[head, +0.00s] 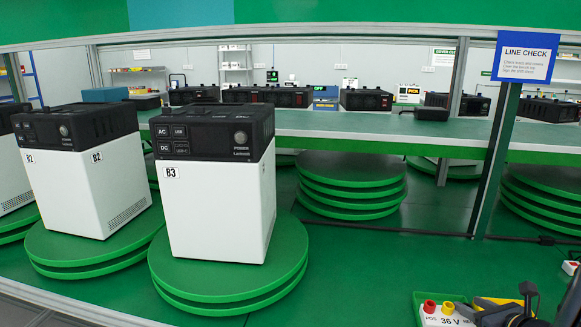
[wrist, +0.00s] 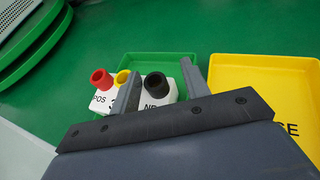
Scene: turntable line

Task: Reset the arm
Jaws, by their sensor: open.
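My gripper (wrist: 159,86) is open at the lower middle of the wrist view, its two grey fingers apart. Between the fingers, in the picture, is the black socket (wrist: 155,84) of a white terminal block (wrist: 103,101); I cannot tell whether they touch. The block also has a red and a yellow socket. In the head view, my gripper (head: 507,314) shows only partly at the lower right edge, beside the white block (head: 432,318) marked "POS" and "36 V". The rest of my arm is mostly out of frame.
A green tray (wrist: 160,60) lies by the block, with a yellow tray (wrist: 265,75) to its right. White-and-black power units, including B3 (head: 215,215), stand on green turntables (head: 240,285) at left. A post with a "LINE CHECK" sign (head: 525,57) rises at right.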

